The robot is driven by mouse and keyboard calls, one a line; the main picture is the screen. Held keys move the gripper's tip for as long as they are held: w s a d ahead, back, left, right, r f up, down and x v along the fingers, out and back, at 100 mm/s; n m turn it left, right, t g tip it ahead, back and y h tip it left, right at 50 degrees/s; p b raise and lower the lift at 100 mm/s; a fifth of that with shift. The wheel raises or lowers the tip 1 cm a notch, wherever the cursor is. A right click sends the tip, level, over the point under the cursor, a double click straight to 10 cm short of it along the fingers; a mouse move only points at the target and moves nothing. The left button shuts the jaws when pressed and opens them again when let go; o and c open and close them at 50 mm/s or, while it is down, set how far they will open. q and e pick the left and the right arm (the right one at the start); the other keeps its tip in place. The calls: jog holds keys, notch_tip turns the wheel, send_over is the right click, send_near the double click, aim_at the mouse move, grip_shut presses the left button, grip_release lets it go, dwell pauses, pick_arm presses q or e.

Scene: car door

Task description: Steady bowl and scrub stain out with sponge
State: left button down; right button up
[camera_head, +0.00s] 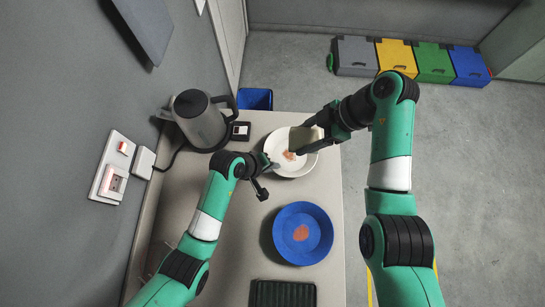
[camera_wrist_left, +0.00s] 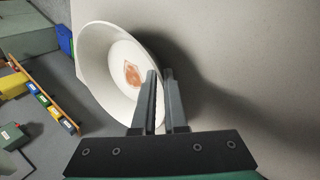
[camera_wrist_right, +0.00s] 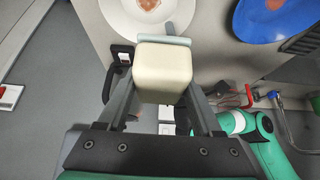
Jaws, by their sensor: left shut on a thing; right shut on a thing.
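The white bowl (camera_head: 278,142) stands on the counter with a reddish-brown stain (camera_head: 289,155) on its inside bottom; the stain also shows in the left wrist view (camera_wrist_left: 132,73). My left gripper (camera_head: 270,167) is shut on the bowl's rim, one finger inside and one outside, at its lower-left side in the head view. My right gripper (camera_head: 311,134) is shut on a cream sponge (camera_wrist_right: 163,72) with a grey-blue face, over the bowl's right side. The sponge appears apart from the stain; whether it touches the bowl, I cannot tell.
A blue bowl (camera_head: 316,222) with a similar stain stands nearer on the counter. A grey kettle (camera_head: 200,120) stands at the left by the wall sockets (camera_head: 113,183). A dark ribbed tray (camera_head: 283,293) lies at the near edge. Colored boxes (camera_head: 433,62) stand on the floor beyond.

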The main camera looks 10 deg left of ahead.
dwell(0.5)
notch_tip(320, 180, down, 6)
jog(key=w+a+m+t, duration=0.2)
jog(key=a+m+t, duration=0.1)
jog(key=m, duration=0.3)
send_near(284, 151)
jog(key=shift+h, duration=0.3)
jog(key=shift+a+r+x, duration=0.1)
jog(key=shift+a+x, duration=0.05)
jog(key=shift+x, duration=0.6)
jog(key=shift+a+r+x, duration=0.1)
jog(key=shift+a+x, duration=0.05)
jog(key=shift+x, duration=0.6)
jog(key=shift+a+r+x, duration=0.1)
jog(key=shift+a+x, duration=0.05)
jog(key=shift+x, duration=0.65)
jog(key=shift+w+f, duration=0.1)
jog(key=shift+f, duration=0.55)
jog(key=shift+a, duration=0.1)
jog(key=shift+s+a, duration=0.2)
jog(key=shift+s, duration=0.3)
jog(key=shift+s+a, duration=0.2)
jog(key=shift+s, duration=0.25)
jog(key=shift+w, duration=0.1)
jog(key=shift+w+d, duration=0.45)
jog(key=shift+w, duration=0.3)
